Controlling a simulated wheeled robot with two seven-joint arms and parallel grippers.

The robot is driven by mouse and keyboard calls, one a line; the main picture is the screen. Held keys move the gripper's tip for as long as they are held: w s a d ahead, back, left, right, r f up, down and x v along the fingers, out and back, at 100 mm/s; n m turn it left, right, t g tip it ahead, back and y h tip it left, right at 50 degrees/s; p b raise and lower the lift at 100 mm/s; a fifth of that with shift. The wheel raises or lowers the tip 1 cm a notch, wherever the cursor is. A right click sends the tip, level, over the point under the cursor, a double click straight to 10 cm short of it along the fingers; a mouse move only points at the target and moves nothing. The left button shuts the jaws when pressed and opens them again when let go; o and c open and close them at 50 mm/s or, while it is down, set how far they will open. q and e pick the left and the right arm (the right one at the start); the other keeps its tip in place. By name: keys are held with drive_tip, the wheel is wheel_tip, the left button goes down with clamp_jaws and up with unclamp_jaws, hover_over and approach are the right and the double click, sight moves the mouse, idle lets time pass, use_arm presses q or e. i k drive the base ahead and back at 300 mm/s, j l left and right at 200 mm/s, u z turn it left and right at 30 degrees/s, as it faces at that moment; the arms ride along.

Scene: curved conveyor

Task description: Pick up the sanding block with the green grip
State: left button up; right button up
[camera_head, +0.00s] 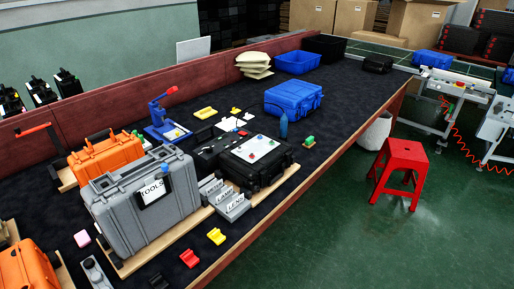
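A small block with a green top (308,141) on a tan base looks like the sanding block with the green grip. Neither of my grippers is in view.
A grey TOOLS case (147,203), a yellow piece (216,236) and a red piece (189,258) are nearer. A red stool (403,160) stands on the floor.

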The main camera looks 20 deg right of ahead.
sight(309, 142)
drive_tip(key=i+l, duration=0.15)
drive_tip(key=l, duration=0.2)
drive_tip(key=i+l, duration=0.15)
drive_tip(key=l, duration=0.15)
drive_tip(key=i+l, duration=0.2)
drive_tip(key=l, duration=0.15)
drive_tip(key=i+l+u, duration=0.1)
drive_tip(key=l, duration=0.2)
